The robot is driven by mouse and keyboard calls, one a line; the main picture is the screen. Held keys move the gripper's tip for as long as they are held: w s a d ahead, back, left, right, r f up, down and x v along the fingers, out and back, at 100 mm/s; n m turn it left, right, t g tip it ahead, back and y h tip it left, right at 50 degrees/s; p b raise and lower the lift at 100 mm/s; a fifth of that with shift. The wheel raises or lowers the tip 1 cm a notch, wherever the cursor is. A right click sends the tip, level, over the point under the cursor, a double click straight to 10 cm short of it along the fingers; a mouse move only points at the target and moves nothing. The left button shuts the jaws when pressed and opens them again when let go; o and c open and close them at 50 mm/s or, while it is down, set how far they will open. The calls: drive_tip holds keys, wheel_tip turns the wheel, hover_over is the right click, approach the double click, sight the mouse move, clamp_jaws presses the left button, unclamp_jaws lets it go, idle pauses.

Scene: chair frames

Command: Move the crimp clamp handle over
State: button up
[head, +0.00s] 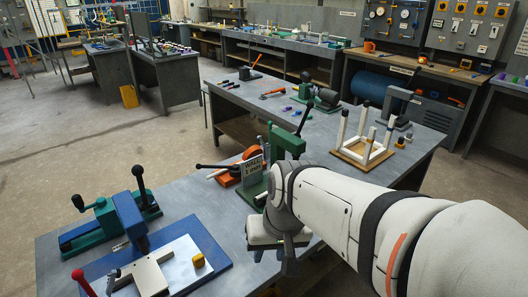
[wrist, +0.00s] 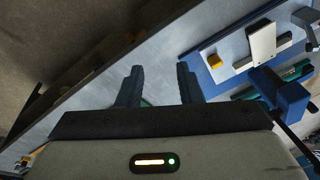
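At the near left of the bench in the head view, a blue-bordered plate (head: 207,237) carries a pale block (head: 150,277), a small yellow block (head: 198,260) and a red-tipped lever (head: 84,282). The lever may be the crimp clamp handle; I cannot tell for sure, and the picture edge cuts it off. My gripper (head: 275,255) is to the right of the plate, apart from it. In the wrist view my gripper (wrist: 160,84) has its two fingers spread, with nothing between them. The plate's yellow block (wrist: 215,61) and pale block (wrist: 262,45) show at the upper right.
A green vice-like machine (head: 107,216) with black-knobbed levers and a blue post (head: 130,217) stand behind the plate. A green press (head: 284,145) and an orange tool (head: 228,176) stand behind my gripper. An upturned stool frame (head: 364,152) is farther right. Bare bench lies between plate and gripper.

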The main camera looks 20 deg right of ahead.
drive_tip(key=w+d+r+m+t+y+p, duration=0.1)
drive_tip(key=w+m+y+p, duration=0.2)
drive_tip(key=w+m, duration=0.4)
drive_tip(key=w+d+m+t+y+p, duration=0.1)
drive_tip(key=w+m+t+y+p, duration=0.15)
drive_tip(key=w+m, duration=0.45)
drive_tip(key=w+d+f+m+t+h+p, duration=0.1)
drive_tip(key=w+d+f+m+t, duration=0.2)
drive_tip(key=d+m, duration=0.5)
drive_tip(key=w+d+m+t+h+p, duration=0.1)
drive_tip(key=w+d+m+t+p, duration=0.15)
drive_tip(key=w+d+m, duration=0.4)
drive_tip(key=w+f+m+b, duration=0.1)
drive_tip(key=w+f+b, duration=0.1)
drive_tip(key=w+f, duration=0.2)
drive_tip(key=shift+w+a+m, duration=0.35)
drive_tip(key=shift+w, duration=0.35)
drive_tip(key=shift+r+h, duration=0.1)
drive_tip(key=shift+h, duration=0.15)
drive_tip(key=shift+c, duration=0.5)
drive_tip(key=c, duration=0.4)
drive_tip(key=shift+s+d, duration=0.1)
